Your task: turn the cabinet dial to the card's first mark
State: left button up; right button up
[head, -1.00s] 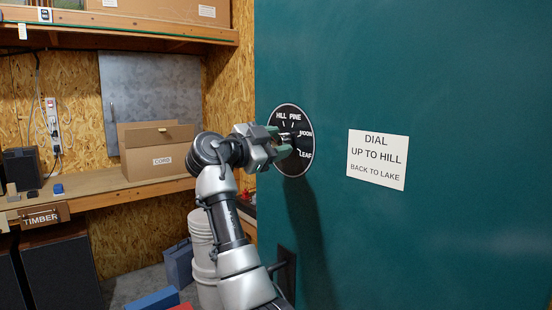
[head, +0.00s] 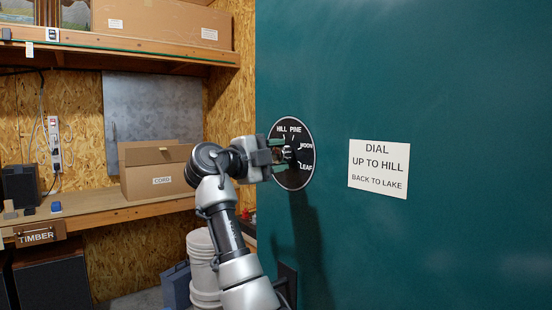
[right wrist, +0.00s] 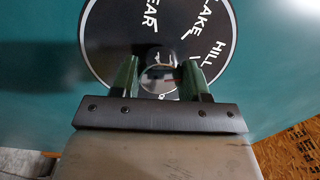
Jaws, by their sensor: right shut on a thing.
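The round black dial (head: 305,177) with white marks is on the teal cabinet door (head: 450,80). HILL, PINE, MOON and LEAF show on it in the head view. The right wrist view shows the dial (right wrist: 110,30) with LAKE, HILL and a partly cut-off word ending in EAR. My right gripper (head: 279,154) is shut on the dial's knob (head: 289,152), with a finger on either side. The knob (right wrist: 160,78) also shows between the fingers in the wrist view. I cannot tell which mark it points to. The white card (head: 378,168) reads DIAL, UP TO HILL, BACK TO LAKE. My left gripper is not in view.
A workbench (head: 100,207) at left holds a CORD cardboard box (head: 158,181). A shelf (head: 150,50) is above it. White buckets (head: 203,270) and a blue-grey container (head: 176,287) stand below. The door right of the dial is clear apart from the card.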

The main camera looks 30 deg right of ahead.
dwell(0.4)
jog(key=o, duration=0.9)
jog(key=a, duration=0.3)
jog(key=a+b, duration=0.1)
jog(key=a, duration=0.3)
jog(key=s+a, duration=0.1)
jog(key=a, duration=0.2)
jog(key=shift+a+f+b, duration=0.25)
jog(key=shift+a+b, duration=0.15)
